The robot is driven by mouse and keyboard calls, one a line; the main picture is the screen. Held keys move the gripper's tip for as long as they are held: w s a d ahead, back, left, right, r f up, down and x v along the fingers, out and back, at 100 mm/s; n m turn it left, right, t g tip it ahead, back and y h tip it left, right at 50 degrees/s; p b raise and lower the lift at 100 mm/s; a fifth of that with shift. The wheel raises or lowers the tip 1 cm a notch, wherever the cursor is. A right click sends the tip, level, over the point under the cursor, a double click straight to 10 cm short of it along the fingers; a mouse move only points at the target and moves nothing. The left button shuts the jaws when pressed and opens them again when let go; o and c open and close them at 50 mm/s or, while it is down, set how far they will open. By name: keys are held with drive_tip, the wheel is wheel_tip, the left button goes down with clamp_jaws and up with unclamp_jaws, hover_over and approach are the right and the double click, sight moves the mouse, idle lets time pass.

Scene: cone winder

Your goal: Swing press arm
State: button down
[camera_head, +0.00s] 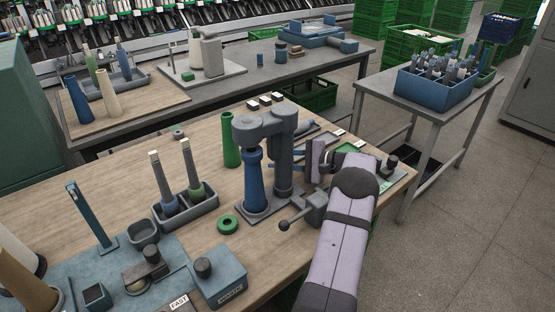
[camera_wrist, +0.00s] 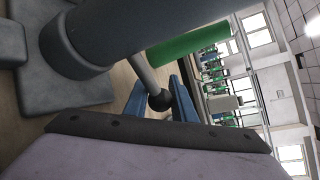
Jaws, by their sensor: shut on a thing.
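The press (camera_head: 284,165) stands on a grey base plate on the wooden bench. Its grey arm (camera_head: 262,122) reaches left from the post, over a blue cone (camera_head: 254,187) that stands upright on the base. In the head view my gripper (camera_head: 299,160) is just right of the post, its blue fingers pointing left. In the wrist view my gripper (camera_wrist: 160,90) has its fingers on both sides of a dark ball knob (camera_wrist: 158,101) at the end of a grey rod (camera_wrist: 148,75). The fingers are shut on this knob. The post partly hides the fingertips in the head view.
A green tube (camera_head: 231,139) stands behind the press. A green ring (camera_head: 228,224) and a grey tray with cones (camera_head: 188,215) lie to the left. A ball-ended lever (camera_head: 290,222) shows beside my forearm.

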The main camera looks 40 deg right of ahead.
drive_tip(key=c, duration=1.5)
unclamp_jaws()
drive_tip(key=shift+v, duration=3.7)
drive_tip(key=shift+r, duration=0.1)
